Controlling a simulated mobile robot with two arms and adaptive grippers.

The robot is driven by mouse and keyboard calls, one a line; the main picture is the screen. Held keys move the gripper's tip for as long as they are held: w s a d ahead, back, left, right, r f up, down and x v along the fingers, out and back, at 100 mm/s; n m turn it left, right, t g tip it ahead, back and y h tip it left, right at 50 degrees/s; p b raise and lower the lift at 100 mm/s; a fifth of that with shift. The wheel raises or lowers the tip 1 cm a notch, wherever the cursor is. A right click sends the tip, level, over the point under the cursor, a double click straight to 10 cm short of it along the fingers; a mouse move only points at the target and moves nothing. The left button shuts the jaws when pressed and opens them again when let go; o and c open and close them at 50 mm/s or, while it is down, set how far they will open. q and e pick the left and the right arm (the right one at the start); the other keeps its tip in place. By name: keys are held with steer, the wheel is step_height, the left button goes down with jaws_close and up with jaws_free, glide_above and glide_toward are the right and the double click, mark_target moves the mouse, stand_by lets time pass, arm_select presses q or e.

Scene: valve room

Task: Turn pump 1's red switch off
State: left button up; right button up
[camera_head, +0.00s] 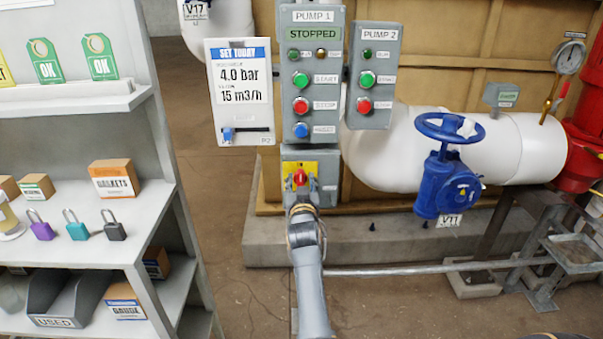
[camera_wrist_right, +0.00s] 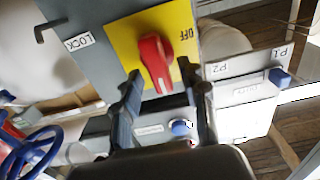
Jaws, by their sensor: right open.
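The red switch (camera_head: 300,177) is a knob on a yellow plate (camera_head: 314,168), on a grey box below the PUMP 1 panel (camera_head: 313,70). In the right wrist view the red knob (camera_wrist_right: 154,62) is large, with an OFF label to its right. The knob stands nearly upright in the head view, not toward OFF. The panel's display reads STOPPED. My right gripper (camera_head: 303,207) is just below the switch. In the right wrist view the right gripper (camera_wrist_right: 164,82) is open, a fingertip either side of the knob; I cannot tell whether they touch it. My left gripper is not in view.
The PUMP 2 panel (camera_head: 372,80) stands right of PUMP 1's, and a SET TODAY board (camera_head: 239,100) hangs left. A blue handwheel valve (camera_head: 444,170) sits on the white pipe at right. A shelf (camera_head: 140,215) with padlocks and boxes fills the left. Floor between is clear.

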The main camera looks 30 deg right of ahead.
steer(key=shift+w+d, duration=0.15)
steer(key=shift+w, duration=0.1)
steer(key=shift+s+a+r, duration=0.2)
steer(key=shift+r, duration=0.05)
steer(key=shift+c, duration=0.3)
steer(key=c, duration=0.3)
jaws_close()
steer(key=shift+a+f+n, duration=0.1)
steer(key=shift+n, duration=0.5)
steer(key=n, duration=0.5)
steer(key=a+n, duration=0.1)
steer(key=n, duration=0.2)
steer(key=shift+w+f, duration=0.3)
steer(key=shift+w, duration=0.05)
steer(key=n, duration=0.4)
steer(key=shift+w+a+f, duration=0.1)
steer(key=shift+f, duration=0.15)
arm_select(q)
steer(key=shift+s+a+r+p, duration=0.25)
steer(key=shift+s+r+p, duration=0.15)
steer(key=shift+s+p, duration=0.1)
arm_select(e)
steer(key=shift+f+n, duration=0.15)
steer(key=shift+n, duration=1)
steer(key=shift+f+n, duration=0.15)
steer(key=shift+n, duration=1)
